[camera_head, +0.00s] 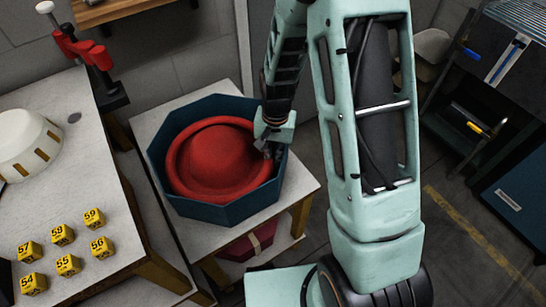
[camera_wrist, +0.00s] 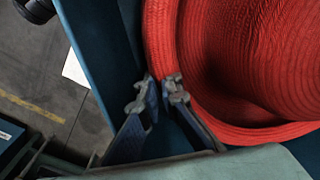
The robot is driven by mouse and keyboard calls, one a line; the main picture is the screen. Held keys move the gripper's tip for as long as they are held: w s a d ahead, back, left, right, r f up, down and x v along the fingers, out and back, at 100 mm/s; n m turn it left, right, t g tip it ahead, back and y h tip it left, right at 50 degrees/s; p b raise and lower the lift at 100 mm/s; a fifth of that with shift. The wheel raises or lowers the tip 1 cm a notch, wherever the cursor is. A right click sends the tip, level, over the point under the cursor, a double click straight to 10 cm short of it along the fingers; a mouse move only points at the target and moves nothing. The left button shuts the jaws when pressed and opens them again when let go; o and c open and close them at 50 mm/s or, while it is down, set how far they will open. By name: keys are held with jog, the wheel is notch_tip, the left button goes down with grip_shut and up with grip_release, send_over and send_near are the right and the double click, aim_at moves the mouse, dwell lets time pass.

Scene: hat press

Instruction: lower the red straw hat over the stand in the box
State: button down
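The red straw hat (camera_head: 215,158) is crown up inside the dark blue eight-sided box (camera_head: 158,176), its wide brim close to the box walls. In the wrist view, the hat's woven brim and crown (camera_wrist: 205,45) fill the upper right. My gripper (camera_head: 271,150) is at the right side of the brim, just inside the box wall. In the wrist view, its fingertips (camera_wrist: 158,90) are close together, one on each side of the brim's edge, and look shut on it. The stand is hidden under the hat, so I cannot tell whether the hat touches it.
The box stands on a light table (camera_head: 291,183). Left is a bench (camera_head: 110,215) with several numbered yellow blocks (camera_head: 62,236), a white domed object (camera_head: 24,140) and a red-handled tool (camera_head: 80,48). A dark red item (camera_head: 248,244) lies on the shelf below the box. Dark equipment stands at right.

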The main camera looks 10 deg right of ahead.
jog(key=c, duration=2.1)
grip_release()
jog(key=r, duration=1.2)
jog(key=shift+d, duration=0.2)
